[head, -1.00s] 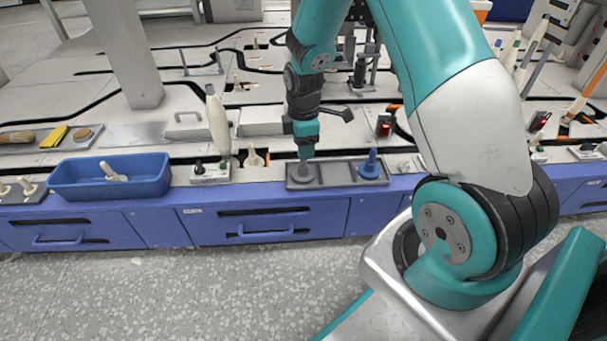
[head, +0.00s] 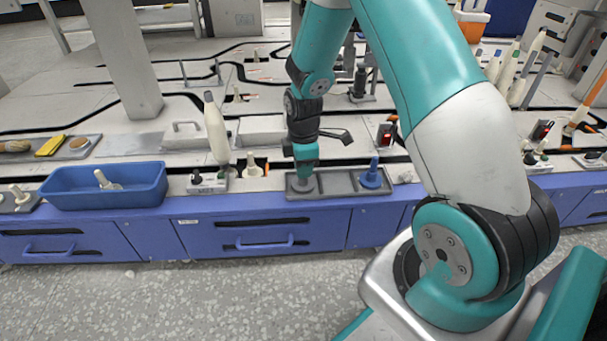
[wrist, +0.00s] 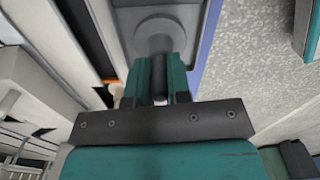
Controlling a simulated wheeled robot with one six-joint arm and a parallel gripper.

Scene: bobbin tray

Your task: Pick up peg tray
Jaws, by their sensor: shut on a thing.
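The peg tray (head: 338,185) is a long dark grey tray near the front edge of the worktop. A blue peg (head: 371,177) stands upright at its right end. A grey peg with a round base (wrist: 160,28) stands at its left end. My gripper (head: 304,174) points down over that left end and is shut on the grey peg. In the wrist view the teal fingers (wrist: 160,85) close around the peg's stem, and the fingers partly hide it. I cannot tell whether the tray rests on the worktop or is slightly raised.
A blue bin (head: 105,196) with a pale peg stands to the left. A small switch box (head: 207,185) and a tall cream bobbin (head: 215,128) stand between it and the tray. Blue drawers (head: 245,240) run below the worktop. The floor in front is clear.

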